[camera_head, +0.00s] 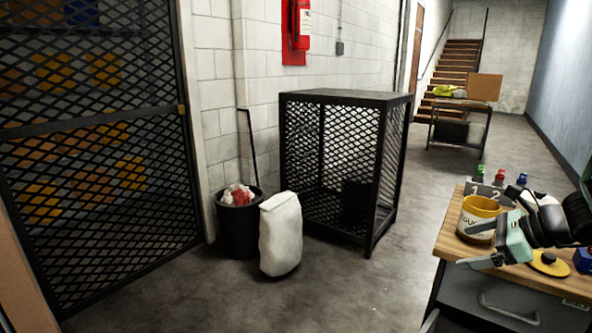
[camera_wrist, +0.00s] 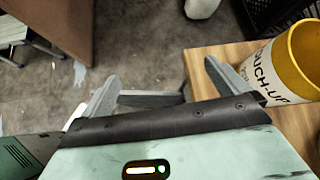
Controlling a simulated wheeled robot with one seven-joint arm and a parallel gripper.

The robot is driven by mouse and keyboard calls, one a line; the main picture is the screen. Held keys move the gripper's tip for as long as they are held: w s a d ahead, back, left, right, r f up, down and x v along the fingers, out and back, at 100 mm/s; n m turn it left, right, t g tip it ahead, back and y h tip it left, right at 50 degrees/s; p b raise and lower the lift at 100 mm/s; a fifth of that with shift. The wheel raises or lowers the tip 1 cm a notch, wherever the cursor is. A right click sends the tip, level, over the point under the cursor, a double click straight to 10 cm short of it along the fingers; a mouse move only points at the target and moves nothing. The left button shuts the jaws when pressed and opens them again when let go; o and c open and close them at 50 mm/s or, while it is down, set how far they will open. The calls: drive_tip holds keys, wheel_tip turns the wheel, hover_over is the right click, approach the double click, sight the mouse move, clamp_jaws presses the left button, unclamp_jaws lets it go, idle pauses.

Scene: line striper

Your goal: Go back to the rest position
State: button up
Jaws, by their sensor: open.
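My gripper (camera_wrist: 165,75) is open in the wrist view, its two grey fingers spread with nothing between them. In the head view, my gripper (camera_head: 480,261) is at the left edge of the wooden-topped workbench (camera_head: 447,244), low beside a touch-up can. The can (camera_head: 474,231) is white with a yellow rim and stands upright on the bench. In the wrist view, the can (camera_wrist: 275,78) is right of the right finger. I cannot tell whether they touch. My arm hides part of the bench top.
A yellow disc (camera_head: 549,266) with a dark knob and a blue object (camera_head: 584,260) lie near my gripper. Small coloured bottles (camera_head: 500,177) stand behind.

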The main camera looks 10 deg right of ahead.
drive_tip(key=s+a+f+n+g+h, duration=0.15)
drive_tip(key=s+a+n+g, duration=0.25)
drive_tip(key=a+n, duration=0.4)
drive_tip(key=s+a+n+g+h, duration=0.2)
drive_tip(key=s+a+n+g, duration=0.15)
drive_tip(key=a+n, duration=0.45)
drive_tip(key=s+a+r+n+p, duration=0.3)
drive_tip(key=s+a+r+n, duration=0.2)
drive_tip(key=a+n, duration=0.4)
drive_tip(key=s+a+r+n+g+h+p, duration=0.1)
drive_tip(key=s+a+r+n+p, duration=0.3)
drive_tip(key=a+n, duration=0.5)
drive_tip(key=s+a+r, duration=0.2)
drive_tip(key=s, duration=0.1)
drive_tip(key=shift+s+n, duration=0.15)
drive_tip(key=shift+n, duration=0.25)
drive_tip(key=shift+d+h, duration=0.15)
drive_tip(key=shift+h, duration=0.1)
